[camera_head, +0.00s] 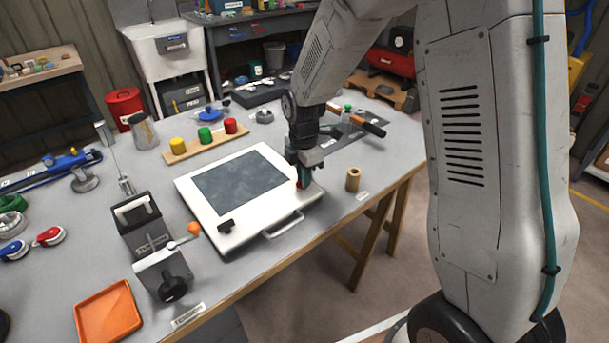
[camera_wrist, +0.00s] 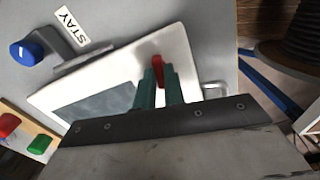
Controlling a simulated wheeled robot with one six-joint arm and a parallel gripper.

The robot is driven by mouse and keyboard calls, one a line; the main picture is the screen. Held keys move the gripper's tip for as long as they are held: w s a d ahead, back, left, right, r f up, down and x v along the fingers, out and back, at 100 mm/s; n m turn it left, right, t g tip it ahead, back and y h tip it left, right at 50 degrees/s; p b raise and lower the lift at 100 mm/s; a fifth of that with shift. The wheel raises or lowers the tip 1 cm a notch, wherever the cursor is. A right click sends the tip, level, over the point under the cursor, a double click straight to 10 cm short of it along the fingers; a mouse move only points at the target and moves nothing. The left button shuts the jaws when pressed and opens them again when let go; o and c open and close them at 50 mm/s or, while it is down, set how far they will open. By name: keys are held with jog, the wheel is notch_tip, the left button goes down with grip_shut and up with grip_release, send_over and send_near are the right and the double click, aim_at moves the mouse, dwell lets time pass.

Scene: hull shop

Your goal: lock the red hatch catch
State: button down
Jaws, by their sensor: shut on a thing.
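The white hatch (camera_head: 184,187) with a dark window lies flat on the grey workbench, its bar handle at the near edge. The red hatch catch (camera_head: 299,182) is at its right side, mostly hidden by my gripper (camera_head: 305,180). In the wrist view the red catch (camera_wrist: 158,68) sits between the green fingers of my gripper (camera_wrist: 160,84), which are shut on it. A black catch (camera_head: 226,227) is on the hatch's near left corner. The hatch panel (camera_wrist: 183,48) also shows in the wrist view.
A black device (camera_head: 150,238) with an orange-knobbed lever stands left. An orange tray (camera_head: 107,314) is at the front left.

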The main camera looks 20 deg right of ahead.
jog(key=m, duration=0.4)
jog(key=shift+w, duration=0.1)
jog(key=m, duration=0.4)
jog(key=shift+r, duration=0.1)
jog(key=m, duration=0.4)
jog(key=shift+m, duration=0.3)
jog(key=shift+w+m, duration=0.1)
jog(key=shift+m, duration=1.5)
jog(key=c, duration=1.6)
grip_release()
jog(key=shift+c, duration=0.2)
jog(key=shift+o, duration=0.8)
notch_tip(320, 180, up, 8)
jog(key=shift+f, duration=0.1)
